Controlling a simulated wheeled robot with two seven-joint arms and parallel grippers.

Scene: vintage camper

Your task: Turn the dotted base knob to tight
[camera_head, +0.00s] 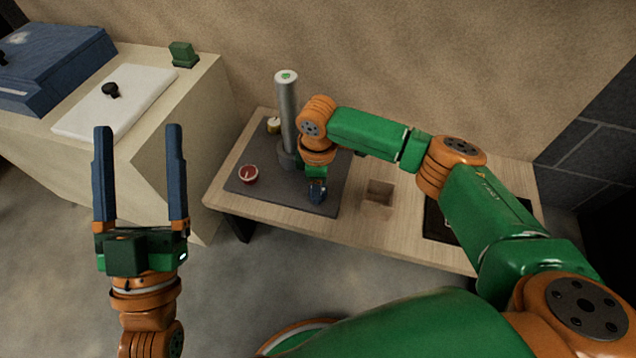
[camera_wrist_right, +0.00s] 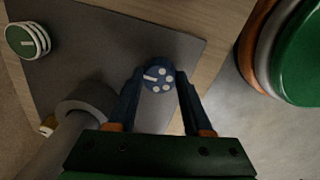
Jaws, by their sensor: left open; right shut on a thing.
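The dotted knob (camera_wrist_right: 158,72) is blue with several white dots and a white pointer line. In the right wrist view the line points left, slightly downward. The knob also shows in the head view (camera_head: 317,193), near the front right corner of the dark base plate (camera_head: 285,199). My right gripper (camera_wrist_right: 157,84) is shut on the knob, one finger on each side of it. In the head view my right wrist hides much of that gripper. My left gripper (camera_head: 139,128) is open and empty, raised at the left, away from the plate.
A grey post (camera_head: 288,108) rises from the plate. A red knob (camera_head: 248,175), a cream knob (camera_head: 274,125) and a striped green-and-white knob (camera_wrist_right: 27,40) are also on it. A square recess (camera_head: 378,192) lies right of the plate. A counter with a white board (camera_head: 118,98) stands left.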

